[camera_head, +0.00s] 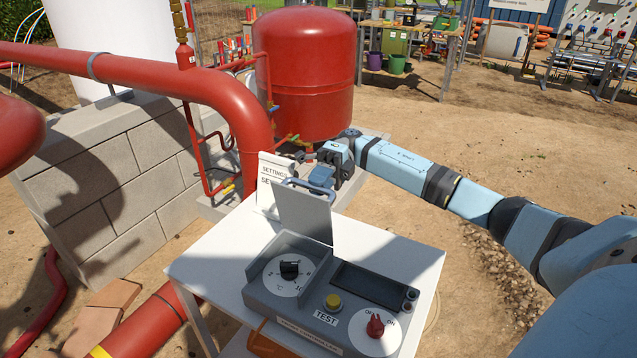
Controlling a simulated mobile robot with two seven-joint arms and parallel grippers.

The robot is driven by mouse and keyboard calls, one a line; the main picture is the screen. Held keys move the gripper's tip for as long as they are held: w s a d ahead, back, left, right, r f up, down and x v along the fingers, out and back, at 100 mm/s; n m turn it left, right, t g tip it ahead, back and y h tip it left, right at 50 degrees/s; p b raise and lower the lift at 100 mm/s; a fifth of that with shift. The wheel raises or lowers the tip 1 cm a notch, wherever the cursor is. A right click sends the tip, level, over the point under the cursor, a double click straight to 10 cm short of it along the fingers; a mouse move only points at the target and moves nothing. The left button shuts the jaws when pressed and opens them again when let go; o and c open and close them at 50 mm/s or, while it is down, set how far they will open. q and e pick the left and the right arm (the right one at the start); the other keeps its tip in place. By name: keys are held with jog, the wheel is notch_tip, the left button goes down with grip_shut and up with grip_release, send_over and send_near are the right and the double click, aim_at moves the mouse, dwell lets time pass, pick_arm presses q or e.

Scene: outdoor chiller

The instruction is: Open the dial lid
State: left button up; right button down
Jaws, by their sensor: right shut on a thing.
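The dial lid (303,214) is a flat grey panel standing upright at the back of the grey control box (262,303). A bar handle (300,184) runs along its top edge. Below it the black dial (289,269) on its white face is uncovered. My right gripper (314,178) reaches in from the right, behind the lid's upper edge. It is shut at the lid's handle; its fingertips are small and partly hidden. My left gripper is not in view.
A settings sign (270,172) stands behind the lid. Thick red pipes (180,84), a block wall (100,165) and a red tank (305,75) lie beyond. Open dirt lies right.

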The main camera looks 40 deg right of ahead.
jog(key=c, duration=1.1)
grip_release()
jog(key=shift+f, duration=0.3)
jog(key=shift+c, duration=0.2)
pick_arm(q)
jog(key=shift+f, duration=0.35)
pick_arm(e)
jog(key=shift+o, duration=0.2)
jog(key=shift+d, duration=0.1)
jog(key=shift+r, duration=0.1)
pick_arm(q)
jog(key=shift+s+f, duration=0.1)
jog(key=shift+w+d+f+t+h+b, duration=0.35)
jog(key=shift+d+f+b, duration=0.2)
jog(key=shift+b, duration=2.85)
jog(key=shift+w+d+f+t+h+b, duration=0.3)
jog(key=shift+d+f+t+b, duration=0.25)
jog(key=shift+b, duration=2.85)
pick_arm(e)
jog(key=v, duration=1.3)
jog(key=shift+w+d, duration=0.15)
jog(key=shift+d, duration=0.2)
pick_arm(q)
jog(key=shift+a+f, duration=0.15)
